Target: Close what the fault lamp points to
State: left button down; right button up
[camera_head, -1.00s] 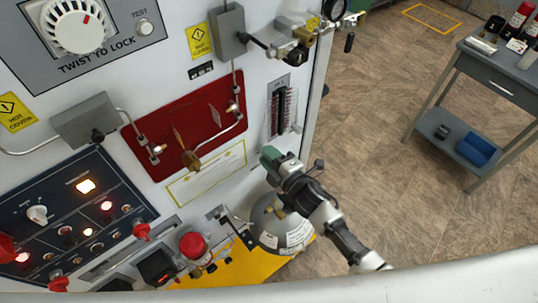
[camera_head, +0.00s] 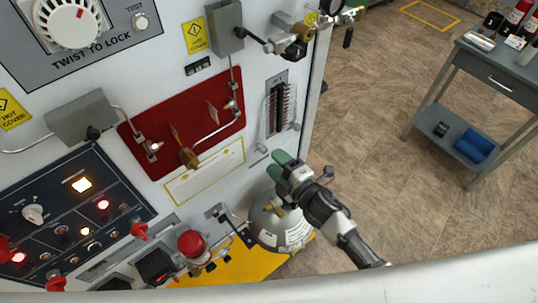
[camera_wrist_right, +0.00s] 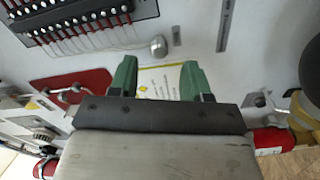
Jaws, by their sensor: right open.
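I cannot read which is the fault lamp. A brass valve (camera_head: 188,158) sits on the red plate (camera_head: 150,120) with a pipe. Another brass fitting (camera_head: 297,50) is at the top of the cabinet. My right gripper (camera_head: 281,163) has green fingers, open and empty, below the flow gauge and right of the red plate. In the wrist view the open fingers (camera_wrist_right: 157,78) face the white panel. My left gripper is not in view.
A grey steel cylinder (camera_head: 280,228) stands beneath my right gripper. A red knob (camera_head: 192,243) and red-handled switches (camera_head: 140,230) line the lower cabinet edge. A flow gauge (camera_head: 278,105) is above. A grey cart (camera_head: 480,80) stands right, with open floor between.

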jog(key=b+v, duration=0.1)
jog(key=v, duration=0.6)
dwell(0.4)
